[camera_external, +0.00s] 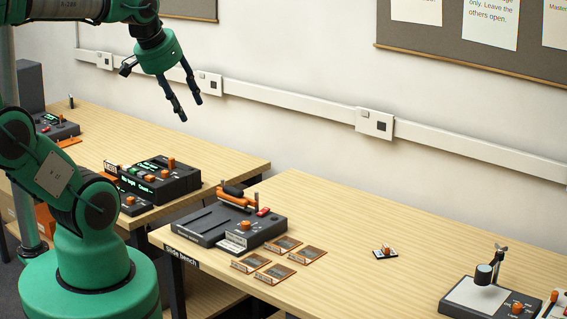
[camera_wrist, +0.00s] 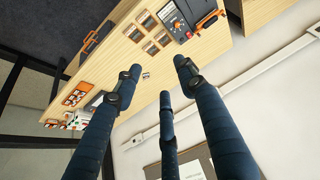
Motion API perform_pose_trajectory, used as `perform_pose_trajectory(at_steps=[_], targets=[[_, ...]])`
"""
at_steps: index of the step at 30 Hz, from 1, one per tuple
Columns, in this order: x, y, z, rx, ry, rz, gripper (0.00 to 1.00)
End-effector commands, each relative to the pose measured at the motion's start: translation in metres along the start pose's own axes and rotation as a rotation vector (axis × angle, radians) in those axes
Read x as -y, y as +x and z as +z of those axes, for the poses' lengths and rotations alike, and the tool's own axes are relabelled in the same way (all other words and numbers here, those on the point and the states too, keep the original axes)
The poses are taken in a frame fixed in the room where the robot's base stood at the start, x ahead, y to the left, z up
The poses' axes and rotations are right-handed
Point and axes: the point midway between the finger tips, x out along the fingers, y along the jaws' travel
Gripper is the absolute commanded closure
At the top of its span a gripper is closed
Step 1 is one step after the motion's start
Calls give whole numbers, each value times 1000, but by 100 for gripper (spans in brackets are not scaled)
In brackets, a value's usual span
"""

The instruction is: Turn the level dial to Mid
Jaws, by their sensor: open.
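Several orange knobs show, but their labels are too small to tell which is the level dial. One orange knob (camera_external: 245,225) is on the dark device (camera_external: 190,222) on the slide bench. Another orange knob (camera_external: 517,307) is on the device with a pale plate (camera_external: 474,294) at the far right. A third orange knob (camera_external: 130,201) is on a small box on the left table. My gripper (camera_external: 186,108) is raised high in front of the wall, apart from everything. Its dark fingers are spread and empty; they also show in the wrist view (camera_wrist: 158,80).
Several framed slides (camera_external: 273,271) lie in front of the bench device. A small item (camera_external: 385,252) lies mid-bench, with bare wood (camera_external: 345,220) around it. A black box with green displays (camera_external: 160,178) stands on the left table. A wall rail (camera_external: 300,109) runs behind the tables.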

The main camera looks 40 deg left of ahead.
Motion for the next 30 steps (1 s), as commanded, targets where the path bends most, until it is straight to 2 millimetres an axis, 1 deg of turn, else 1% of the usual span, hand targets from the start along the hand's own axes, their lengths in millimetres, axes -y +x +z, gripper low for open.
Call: perform_pose_trajectory(at_steps=[7,14,18,23,30], targets=[[18,7,-44,38,-127,-26,60],[45,22,-94,78,-283,-58,60],[65,36,-123,101,-378,-78,60],[91,55,-153,126,-488,-102,60],[136,89,-193,161,-653,-138,60]])
